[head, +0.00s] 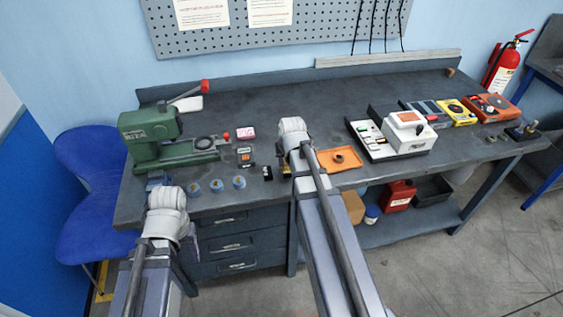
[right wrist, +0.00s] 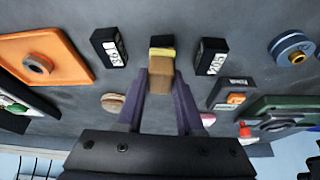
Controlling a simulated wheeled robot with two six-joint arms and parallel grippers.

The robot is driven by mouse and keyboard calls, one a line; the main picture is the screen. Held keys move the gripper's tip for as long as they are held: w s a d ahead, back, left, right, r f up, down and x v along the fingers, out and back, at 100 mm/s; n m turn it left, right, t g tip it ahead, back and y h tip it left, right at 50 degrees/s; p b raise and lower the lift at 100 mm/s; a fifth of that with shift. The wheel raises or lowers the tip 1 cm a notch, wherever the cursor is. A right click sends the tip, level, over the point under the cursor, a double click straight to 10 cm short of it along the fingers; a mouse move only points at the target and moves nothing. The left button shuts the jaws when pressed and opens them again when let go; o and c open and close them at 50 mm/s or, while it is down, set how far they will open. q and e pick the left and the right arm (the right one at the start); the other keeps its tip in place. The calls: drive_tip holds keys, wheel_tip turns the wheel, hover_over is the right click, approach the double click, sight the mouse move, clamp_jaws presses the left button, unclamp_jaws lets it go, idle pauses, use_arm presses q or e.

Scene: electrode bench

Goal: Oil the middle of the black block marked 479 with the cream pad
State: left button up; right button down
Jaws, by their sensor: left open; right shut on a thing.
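My right gripper (right wrist: 160,98) is shut on a tan piece (right wrist: 160,78) with a yellow face at its far end. I cannot tell for sure that this is the cream pad. Just beyond the yellow end is a dark block (right wrist: 161,41); its marking is hidden, and I cannot tell whether the two touch. Black blocks with white number labels stand on either side, one at left (right wrist: 108,47) and one reading about 205 (right wrist: 210,57). In the head view, a black block (head: 267,173) stands left of my right gripper (head: 286,168). My left gripper (head: 156,182) is open at the bench's front left.
An orange tray (head: 347,163) lies right of my right arm. Blue round tins (head: 216,185), a small meter (head: 245,158) and a green press (head: 150,140) are at left. A round tan piece (right wrist: 113,103) lies near my fingers. The bench's back middle is clear.

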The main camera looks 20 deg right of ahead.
drive_tip(key=shift+s+d, duration=0.15)
drive_tip(key=shift+d, duration=0.7)
wheel_tip(320, 180, up, 6)
drive_tip(key=p, duration=0.6)
wheel_tip(320, 180, up, 3)
drive_tip(key=p, duration=0.3)
idle(0.4)
